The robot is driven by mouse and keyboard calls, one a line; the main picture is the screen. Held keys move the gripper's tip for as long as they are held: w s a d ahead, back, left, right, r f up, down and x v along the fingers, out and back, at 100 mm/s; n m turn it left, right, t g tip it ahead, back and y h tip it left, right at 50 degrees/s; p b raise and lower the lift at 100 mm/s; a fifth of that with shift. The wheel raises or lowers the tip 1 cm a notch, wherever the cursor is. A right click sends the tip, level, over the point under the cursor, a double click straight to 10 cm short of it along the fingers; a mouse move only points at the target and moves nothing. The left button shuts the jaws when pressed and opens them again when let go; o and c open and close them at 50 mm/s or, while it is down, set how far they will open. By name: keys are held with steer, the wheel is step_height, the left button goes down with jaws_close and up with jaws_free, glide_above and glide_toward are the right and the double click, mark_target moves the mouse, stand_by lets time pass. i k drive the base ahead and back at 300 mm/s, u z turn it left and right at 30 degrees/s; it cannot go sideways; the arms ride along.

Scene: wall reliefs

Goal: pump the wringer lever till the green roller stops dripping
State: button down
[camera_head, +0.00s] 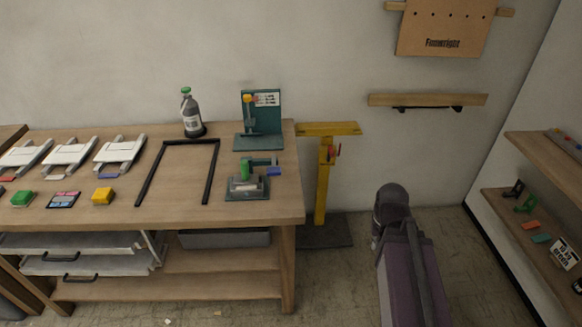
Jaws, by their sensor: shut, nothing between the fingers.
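On the right end of the wooden workbench (230,208) sits a small device on a dark teal base (246,194). It has a green roller-like part (244,169), a pale block and a blue piece (274,171) on its right side. This looks like the wringer, with the blue piece perhaps its lever grip. Any dripping is too small to tell. Behind it stands a teal fixture (271,107) with a yellow-topped upright part and a small white label. My gripper is not visible; only purple and dark links of my arm show at the lower right.
White racks (120,149) and colored blocks fill the bench's left. A yellow stand (323,185) is beside the bench's right end. Shelves (545,238) line the right wall.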

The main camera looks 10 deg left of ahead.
mark_target(274, 170)
steer(key=z, duration=0.9)
steer(key=k, duration=0.95)
steer(key=u, duration=1.45)
steer(key=i, duration=0.4)
steer(key=z, duration=0.25)
